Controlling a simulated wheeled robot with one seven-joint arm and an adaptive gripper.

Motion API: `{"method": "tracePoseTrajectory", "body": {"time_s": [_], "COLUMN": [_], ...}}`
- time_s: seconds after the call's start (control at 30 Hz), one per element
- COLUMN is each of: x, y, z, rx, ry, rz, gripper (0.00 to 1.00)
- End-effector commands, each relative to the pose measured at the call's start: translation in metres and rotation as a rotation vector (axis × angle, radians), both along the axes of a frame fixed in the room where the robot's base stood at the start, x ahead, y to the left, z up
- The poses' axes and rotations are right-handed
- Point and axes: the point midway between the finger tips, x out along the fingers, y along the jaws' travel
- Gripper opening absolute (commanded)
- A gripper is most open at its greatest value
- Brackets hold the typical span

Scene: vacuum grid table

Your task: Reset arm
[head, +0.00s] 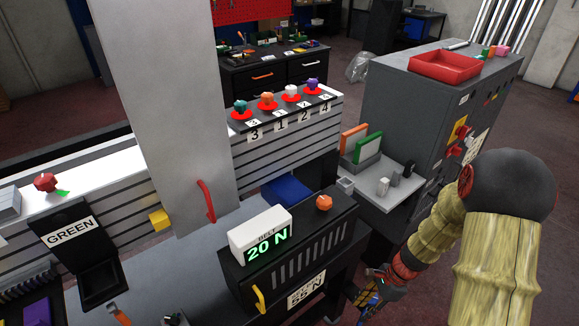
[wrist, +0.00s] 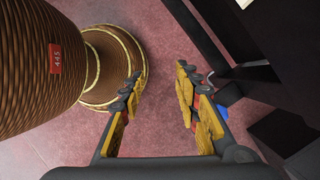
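My arm comes in at the right of the head view, folded down beside the bench. My gripper (head: 372,292) hangs low there, to the right of the black machine, and is partly dark and small. In the wrist view my gripper (wrist: 157,98) shows two yellow-padded fingers spread apart. Nothing is between them but the reddish floor (wrist: 165,50) beyond. The gripper is open and empty.
A black machine (head: 330,232) with a "20 N" display (head: 262,232) stands left of my gripper. A grey cabinet (head: 400,100) with a red tray (head: 444,66) stands behind the arm. A tall grey panel (head: 165,90) hides part of the bench. Dark furniture (wrist: 285,135) edges the wrist view's right.

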Motion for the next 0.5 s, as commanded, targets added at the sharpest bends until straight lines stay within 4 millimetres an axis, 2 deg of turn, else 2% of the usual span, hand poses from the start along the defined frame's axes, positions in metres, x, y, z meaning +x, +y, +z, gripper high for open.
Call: {"method": "tracePoseTrajectory", "body": {"time_s": [0.03, 0.2, 0.5], "x": [-0.002, -0.020, -0.058], "y": [0.003, 0.009, 0.014], "z": [0.023, 0.087, 0.182], "rx": [-0.002, -0.017, -0.108], "ry": [-0.046, -0.172, -0.334], "rz": [0.111, 0.479, 0.992], "gripper": [0.32, 0.32, 0.32]}}
